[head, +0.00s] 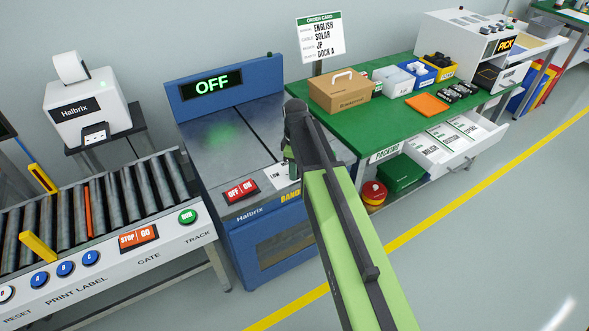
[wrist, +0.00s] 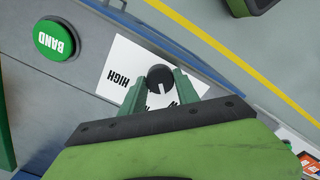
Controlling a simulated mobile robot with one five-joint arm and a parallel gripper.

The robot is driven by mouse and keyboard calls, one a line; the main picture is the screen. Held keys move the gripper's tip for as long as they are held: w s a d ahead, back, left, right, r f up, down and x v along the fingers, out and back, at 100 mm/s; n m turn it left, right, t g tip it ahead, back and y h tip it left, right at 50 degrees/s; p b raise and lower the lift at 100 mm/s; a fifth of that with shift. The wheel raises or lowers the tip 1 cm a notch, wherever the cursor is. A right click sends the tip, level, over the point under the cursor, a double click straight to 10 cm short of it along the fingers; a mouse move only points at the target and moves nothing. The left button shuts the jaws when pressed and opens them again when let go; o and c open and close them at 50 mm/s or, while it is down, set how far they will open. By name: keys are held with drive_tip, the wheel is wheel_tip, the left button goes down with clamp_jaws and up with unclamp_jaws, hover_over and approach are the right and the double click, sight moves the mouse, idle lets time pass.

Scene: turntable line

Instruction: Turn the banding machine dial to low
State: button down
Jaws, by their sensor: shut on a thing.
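The blue banding machine (head: 210,140) stands in the middle of the head view, and its display (head: 212,84) reads OFF. Its black dial (wrist: 160,74) sits on a white label plate (wrist: 125,58) in the wrist view. My gripper (wrist: 160,84) is shut on the dial, one green finger on each side. A white mark on the dial points toward my gripper's palm. HIGH is readable left of the dial; other lettering is partly hidden by the fingers. In the head view my gripper (head: 289,158) covers the dial, and LOW shows left of it.
A red OFF/ON switch (head: 241,190) is left of the dial on the machine's front. A green BAND button (wrist: 55,39) is near it in the wrist view. A roller conveyor (head: 120,205) stands at left; a green packing table (head: 385,118) with a cardboard box stands at right.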

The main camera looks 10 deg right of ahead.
drive_tip(key=shift+n, duration=0.3)
drive_tip(key=c, duration=0.9)
unclamp_jaws()
drive_tip(key=shift+r, duration=0.1)
wheel_tip(320, 180, up, 17)
drive_tip(key=p, duration=1.7)
drive_tip(key=shift+r, duration=0.1)
